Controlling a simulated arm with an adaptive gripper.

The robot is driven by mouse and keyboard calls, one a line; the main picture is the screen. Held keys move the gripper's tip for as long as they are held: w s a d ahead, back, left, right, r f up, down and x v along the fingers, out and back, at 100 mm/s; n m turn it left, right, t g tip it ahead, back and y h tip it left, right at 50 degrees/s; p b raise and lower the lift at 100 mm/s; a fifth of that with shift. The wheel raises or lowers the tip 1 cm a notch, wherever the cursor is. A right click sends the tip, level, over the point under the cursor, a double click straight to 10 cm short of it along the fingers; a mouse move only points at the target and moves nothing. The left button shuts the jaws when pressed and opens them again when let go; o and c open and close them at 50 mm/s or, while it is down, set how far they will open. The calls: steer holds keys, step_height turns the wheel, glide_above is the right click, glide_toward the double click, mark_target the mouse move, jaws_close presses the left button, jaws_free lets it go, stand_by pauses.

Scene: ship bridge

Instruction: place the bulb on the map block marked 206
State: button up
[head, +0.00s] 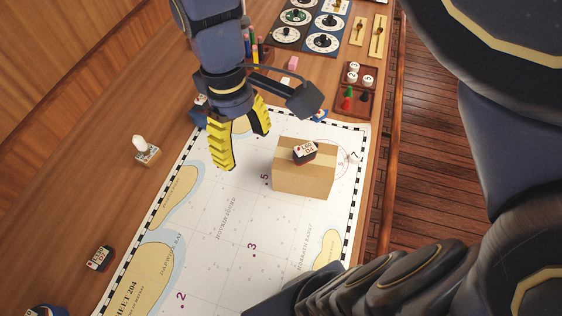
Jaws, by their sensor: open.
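A white rounded thing that looks like the bulb (139,143) stands on a small pale block (149,157) left of the chart. Other small blocks have white label faces: one (98,258) at the lower left and one (304,152) on a cardboard box. Their lettering is too small to read surely, so I cannot tell which is marked 206. My gripper (248,152) has yellow ribbed fingers, spread apart and empty. It hangs over the upper part of the chart, right of the bulb and left of the box.
The chart (225,235) covers the middle of the wooden table. The cardboard box (303,182) stands on it. A tray (355,90) with red, green and white pieces and a dial panel (310,25) are at the back. The table between bulb and lower-left block is clear.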

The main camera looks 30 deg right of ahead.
steer(key=s+d+f+m, duration=0.1)
steer(key=s+m, duration=0.4)
steer(key=s, duration=0.6)
steer(key=shift+d+f, duration=0.25)
steer(key=shift+f, duration=0.3)
